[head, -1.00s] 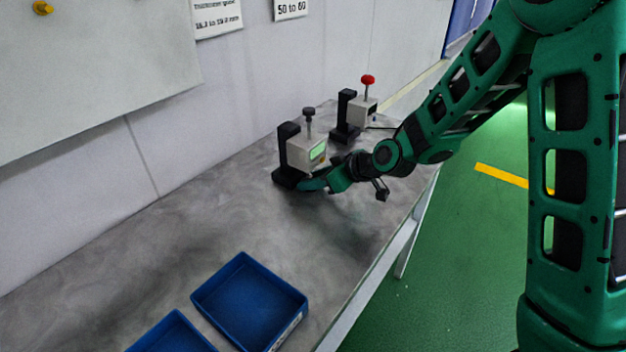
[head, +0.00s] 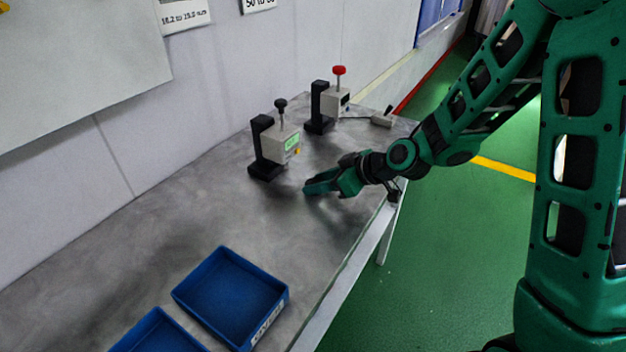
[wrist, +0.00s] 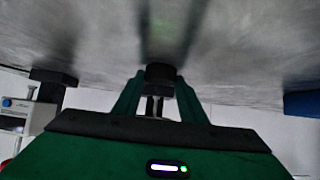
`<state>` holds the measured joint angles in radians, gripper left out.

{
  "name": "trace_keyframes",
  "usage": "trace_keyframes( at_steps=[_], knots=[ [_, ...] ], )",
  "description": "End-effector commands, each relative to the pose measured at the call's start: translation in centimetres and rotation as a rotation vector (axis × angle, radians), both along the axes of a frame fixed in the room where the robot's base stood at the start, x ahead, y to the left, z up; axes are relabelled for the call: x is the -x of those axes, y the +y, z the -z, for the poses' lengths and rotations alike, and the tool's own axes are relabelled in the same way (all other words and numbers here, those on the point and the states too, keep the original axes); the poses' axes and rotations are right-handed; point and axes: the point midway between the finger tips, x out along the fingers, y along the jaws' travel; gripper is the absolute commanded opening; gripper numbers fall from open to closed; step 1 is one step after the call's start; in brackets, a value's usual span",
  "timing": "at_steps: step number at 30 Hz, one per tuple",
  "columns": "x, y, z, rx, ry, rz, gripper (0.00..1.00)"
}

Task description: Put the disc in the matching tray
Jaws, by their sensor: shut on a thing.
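My gripper (head: 312,188) is low over the grey table, just right of and in front of the gauge with the green display (head: 279,147), clear of its black stand. In the wrist view my gripper (wrist: 160,76) is shut on a small dark disc (wrist: 160,71) between its fingertips. The disc cannot be made out in the head view. A blue tray (head: 230,298) lies in the front part of the table, empty, with a white label on its right side. A second blue tray (head: 158,335) beside it is cut off by the picture's lower edge. The label cannot be read.
A second gauge with a red knob (head: 339,71) stands farther back, with a small light block (head: 382,118) to its right. Printed signs hang on the wall at left. The table (head: 150,235) is clear between gauge and trays; its right edge drops to the green floor.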

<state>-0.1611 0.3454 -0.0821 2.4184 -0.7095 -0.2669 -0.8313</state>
Motion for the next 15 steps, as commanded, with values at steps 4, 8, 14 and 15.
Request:
trace_keyframes(
  at_steps=[4, 8, 14, 15],
  knots=[
    [0.4, -0.08, 0.01, -0.001, 0.001, -0.007, 0.16],
    [0.59, 0.04, 0.01, -0.001, 0.001, -0.012, 0.16],
    [0.7, 0.32, 0.0, -0.001, 0.001, -0.017, 0.16],
    [0.72, 0.37, 0.01, 0.0, 0.0, -0.017, 0.16]
  ],
)
